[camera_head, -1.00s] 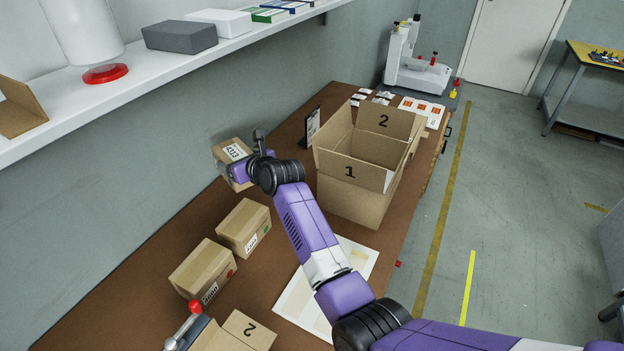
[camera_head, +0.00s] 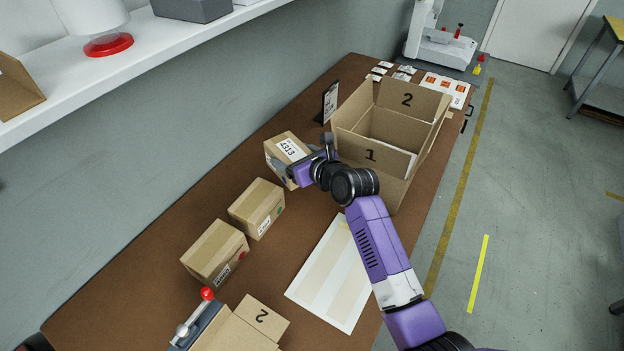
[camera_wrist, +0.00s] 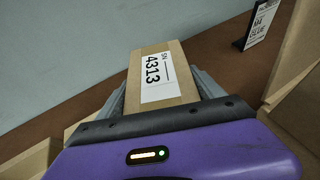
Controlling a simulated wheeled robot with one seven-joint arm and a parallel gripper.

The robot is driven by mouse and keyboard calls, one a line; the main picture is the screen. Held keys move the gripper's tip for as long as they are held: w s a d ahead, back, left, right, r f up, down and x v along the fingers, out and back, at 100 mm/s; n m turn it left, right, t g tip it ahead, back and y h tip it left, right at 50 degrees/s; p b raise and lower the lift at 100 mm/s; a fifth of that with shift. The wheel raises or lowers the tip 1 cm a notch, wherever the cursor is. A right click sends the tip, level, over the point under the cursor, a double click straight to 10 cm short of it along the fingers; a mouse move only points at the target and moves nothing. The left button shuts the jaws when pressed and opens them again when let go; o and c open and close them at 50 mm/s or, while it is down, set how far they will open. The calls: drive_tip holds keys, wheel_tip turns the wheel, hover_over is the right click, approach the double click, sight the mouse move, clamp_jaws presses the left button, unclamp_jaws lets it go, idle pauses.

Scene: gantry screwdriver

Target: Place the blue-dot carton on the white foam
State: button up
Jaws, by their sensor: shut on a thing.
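The wrist view shows this carton (camera_wrist: 155,68) between the two fingers (camera_wrist: 162,90). No dot shows on its visible faces. Two other cartons stand on the table: one with a green dot (camera_head: 256,207) and one with a red dot (camera_head: 214,252). A flat whitish panel with pale stripes (camera_head: 335,277) lies on the table. Something white (camera_head: 401,158) shows inside the open box. I cannot tell which white thing is the foam.
An open box marked 1 and 2 (camera_head: 370,157) stands right of the held carton. A small black-framed sign (camera_head: 330,102) stands behind. A red-knobbed clamp (camera_head: 195,322) and another box marked 2 (camera_head: 262,316) are at the front. A shelf (camera_head: 170,45) overhangs the left.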

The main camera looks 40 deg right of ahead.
drive_tip(key=s+d, duration=0.2)
drive_tip(key=s, duration=0.3)
drive_tip(key=shift+a+f+b, duration=0.1)
drive_tip(key=shift+f+b, duration=0.3)
drive_tip(key=shift+f, duration=2.6)
drive_tip(key=shift+s+f, duration=0.2)
drive_tip(key=shift+f, duration=0.2)
drive_tip(key=shift+f, duration=0.1)
drive_tip(key=shift+f, duration=0.1)
drive_tip(key=o, duration=1.9)
